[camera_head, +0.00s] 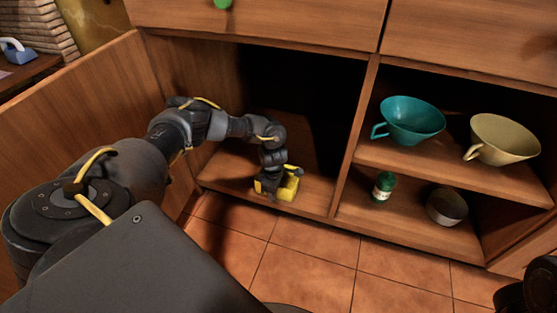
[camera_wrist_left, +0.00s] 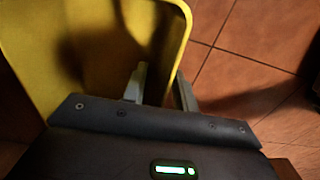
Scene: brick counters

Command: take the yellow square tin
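The yellow square tin (camera_head: 287,189) sits on the floor of the low left cabinet compartment, near its front edge. My left gripper (camera_head: 268,184) reaches down over the tin's left side and hides part of it. In the left wrist view the tin (camera_wrist_left: 95,40) fills the upper left. The fingers of my left gripper (camera_wrist_left: 160,88) stand on either side of the tin's edge, one over the yellow surface and one outside it. A gap shows between the inner finger and the edge, so the gripper looks open.
The right compartment has a teal cup (camera_head: 412,121) and a cream cup (camera_head: 503,140) on its upper shelf. A green jar (camera_head: 383,187) and a small bowl (camera_head: 446,207) stand below. An upright divider (camera_head: 353,140) is right of the tin. Tiled floor (camera_head: 310,275) lies in front.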

